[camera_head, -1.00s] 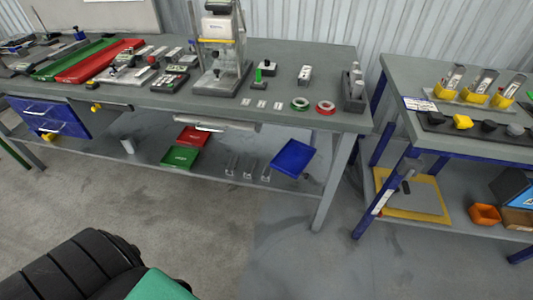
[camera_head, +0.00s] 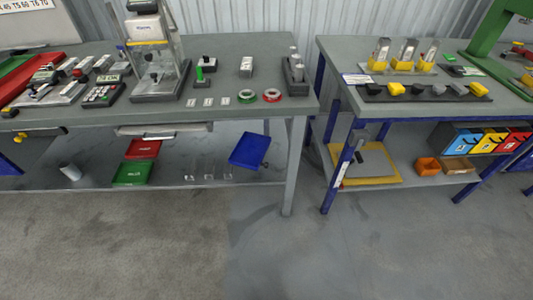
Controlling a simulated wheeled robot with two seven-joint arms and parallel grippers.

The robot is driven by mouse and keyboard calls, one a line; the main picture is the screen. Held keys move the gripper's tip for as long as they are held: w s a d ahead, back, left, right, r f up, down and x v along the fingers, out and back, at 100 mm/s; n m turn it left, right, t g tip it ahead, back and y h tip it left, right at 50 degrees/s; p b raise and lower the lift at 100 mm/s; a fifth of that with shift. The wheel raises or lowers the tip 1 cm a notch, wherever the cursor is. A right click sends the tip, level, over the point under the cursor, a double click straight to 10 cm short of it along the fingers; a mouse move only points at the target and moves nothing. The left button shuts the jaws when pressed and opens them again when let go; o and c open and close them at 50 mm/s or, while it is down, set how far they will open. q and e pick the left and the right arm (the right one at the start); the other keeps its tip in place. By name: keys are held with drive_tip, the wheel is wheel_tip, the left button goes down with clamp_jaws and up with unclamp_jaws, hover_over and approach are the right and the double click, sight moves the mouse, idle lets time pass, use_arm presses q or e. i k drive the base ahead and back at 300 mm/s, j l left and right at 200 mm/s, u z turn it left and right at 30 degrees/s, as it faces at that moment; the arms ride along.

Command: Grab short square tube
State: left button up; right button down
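No part is clearly recognisable as the short square tube at this distance. A small grey metal block (camera_head: 246,67) stands on the left bench top, right of the green-topped piece; its exact shape is too small to tell. A dark holder with several upright grey cylinders (camera_head: 295,72) stands near that bench's right end. Three small light pieces (camera_head: 208,172) stand on the shelf below, too small to identify. Neither of my grippers is in view.
The left bench (camera_head: 225,110) carries a press-like stand (camera_head: 152,60), green tape (camera_head: 247,96) and red tape (camera_head: 272,95). A blue tray (camera_head: 249,151) is below. The right bench (camera_head: 420,108) holds yellow-based holders (camera_head: 404,58). A gap separates the benches; the front floor is clear.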

sight(245, 68)
drive_tip(key=i+l, duration=0.45)
drive_tip(key=l, duration=0.25)
drive_tip(key=i+l, duration=0.25)
drive_tip(key=l+u, duration=0.05)
drive_tip(key=l, duration=0.05)
